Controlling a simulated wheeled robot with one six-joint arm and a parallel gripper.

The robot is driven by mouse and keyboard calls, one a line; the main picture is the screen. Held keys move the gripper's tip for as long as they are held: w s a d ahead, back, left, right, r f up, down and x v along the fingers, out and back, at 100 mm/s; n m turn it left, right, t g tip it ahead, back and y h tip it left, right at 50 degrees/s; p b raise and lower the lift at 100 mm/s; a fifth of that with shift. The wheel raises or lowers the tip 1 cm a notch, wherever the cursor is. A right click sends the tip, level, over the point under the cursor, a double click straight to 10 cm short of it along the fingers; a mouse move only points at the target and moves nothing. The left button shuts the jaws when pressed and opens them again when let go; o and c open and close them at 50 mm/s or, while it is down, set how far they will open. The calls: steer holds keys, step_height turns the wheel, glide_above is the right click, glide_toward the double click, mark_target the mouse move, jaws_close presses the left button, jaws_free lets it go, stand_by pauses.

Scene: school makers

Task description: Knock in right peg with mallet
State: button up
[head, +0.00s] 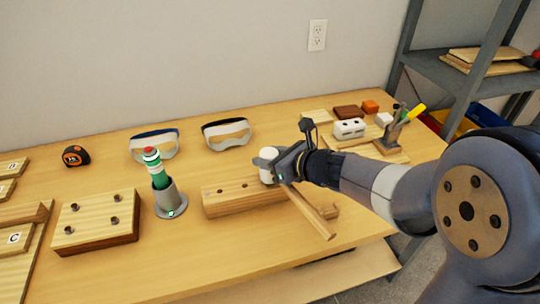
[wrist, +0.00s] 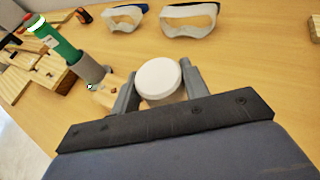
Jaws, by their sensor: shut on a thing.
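My gripper (head: 278,166) is shut on the mallet, with its fingers on either side of the white head (head: 267,164). The mallet's wooden handle (head: 312,211) slants down to the lower right. In the wrist view the round white head (wrist: 158,78) shows between the fingers (wrist: 157,86). The mallet is over the right part of a long wooden peg block (head: 228,207). Two dark spots, pegs or holes, show on the block's top left of the mallet. The right peg is hidden behind the mallet and gripper. Whether the head touches it I cannot tell.
A grey holder (head: 171,201) with a green bottle-like tool (head: 156,168) stands left of the block. A second wooden block (head: 97,222) lies farther left. Goggles (head: 227,133) lie behind. A pen stand (head: 391,138) and white block (head: 349,128) stand right. Table between goggles and block is clear.

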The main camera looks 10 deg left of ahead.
steer(key=shift+r+p, duration=2.45)
steer(key=shift+p, duration=0.1)
steer(key=shift+f, duration=0.15)
